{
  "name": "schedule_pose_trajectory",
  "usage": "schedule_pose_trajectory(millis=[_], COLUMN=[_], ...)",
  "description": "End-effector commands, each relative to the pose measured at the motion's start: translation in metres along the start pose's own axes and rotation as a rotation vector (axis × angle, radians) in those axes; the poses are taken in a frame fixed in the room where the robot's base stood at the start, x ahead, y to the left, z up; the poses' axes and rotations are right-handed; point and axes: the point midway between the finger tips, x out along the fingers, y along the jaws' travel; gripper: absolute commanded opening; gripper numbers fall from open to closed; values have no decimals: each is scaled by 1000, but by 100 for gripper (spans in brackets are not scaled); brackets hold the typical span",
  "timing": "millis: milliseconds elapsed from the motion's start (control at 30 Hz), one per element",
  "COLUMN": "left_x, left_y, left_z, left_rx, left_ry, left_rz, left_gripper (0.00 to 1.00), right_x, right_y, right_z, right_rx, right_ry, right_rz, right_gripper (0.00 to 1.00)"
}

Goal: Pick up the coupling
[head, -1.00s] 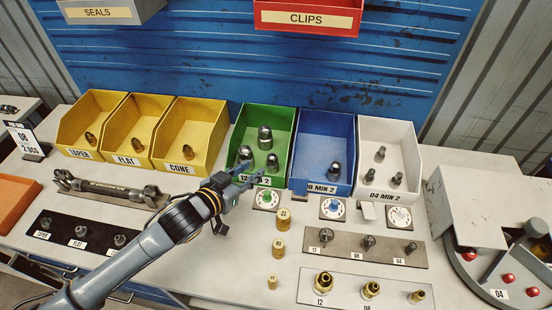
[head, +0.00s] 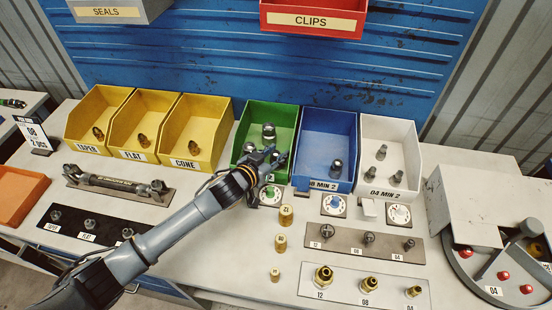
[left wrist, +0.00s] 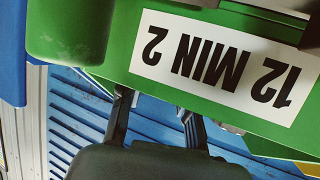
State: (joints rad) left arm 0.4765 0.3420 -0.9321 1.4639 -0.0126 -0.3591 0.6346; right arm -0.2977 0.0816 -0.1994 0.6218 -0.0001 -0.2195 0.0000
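Silver metal couplings (head: 268,132) stand in the green bin (head: 285,113) labelled 12 MIN 2, partly hidden by my left gripper. Smaller couplings stand in the blue bin (head: 336,167) and the white bin (head: 382,152). My left gripper (head: 270,163) is at the front of the green bin, over its front wall and label. In the left wrist view its two dark fingers (left wrist: 157,108) are apart with nothing seen between them. The green bin's label (left wrist: 222,62) fills much of that view, upside down. My right gripper is not in view.
Yellow bins (head: 192,122) with brass pieces stand left of the green bin. Dial plates (head: 334,204), brass cylinders (head: 286,216) and fitting racks (head: 365,244) lie in front. A crimper (head: 500,240) stands at right. Red and grey bins hang above.

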Motion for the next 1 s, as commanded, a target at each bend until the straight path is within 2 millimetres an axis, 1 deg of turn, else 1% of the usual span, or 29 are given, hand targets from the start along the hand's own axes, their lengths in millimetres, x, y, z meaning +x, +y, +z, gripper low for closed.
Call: schedule_pose_trajectory(millis=[100, 267, 300, 333, 433, 467, 767, 867, 1000], left_x=[3, 3, 3, 3, 3, 3, 2, 1, -2], left_y=[0, 0, 0, 0, 0, 0, 0, 0, 0], left_z=[0, 0, 0, 0, 0, 0, -1, -5, -15], left_rx=[0, 0, 0, 0, 1, 0, 1, 2, 2], left_ry=[0, 0, 0, 0, 0, 0, 1, 3, 4], left_rz=[0, 0, 0, 0, 0, 0, 0, 0, 0], left_gripper=[32, 32, 28, 22, 2, 0, 0, 0, 0], right_x=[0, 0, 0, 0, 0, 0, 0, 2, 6], right_y=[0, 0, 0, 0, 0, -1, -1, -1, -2], right_z=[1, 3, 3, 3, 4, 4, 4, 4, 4], right_rx=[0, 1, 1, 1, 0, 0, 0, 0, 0], right_ry=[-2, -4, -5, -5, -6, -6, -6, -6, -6], right_rz=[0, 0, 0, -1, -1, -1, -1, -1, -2], right_gripper=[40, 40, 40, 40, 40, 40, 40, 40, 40])
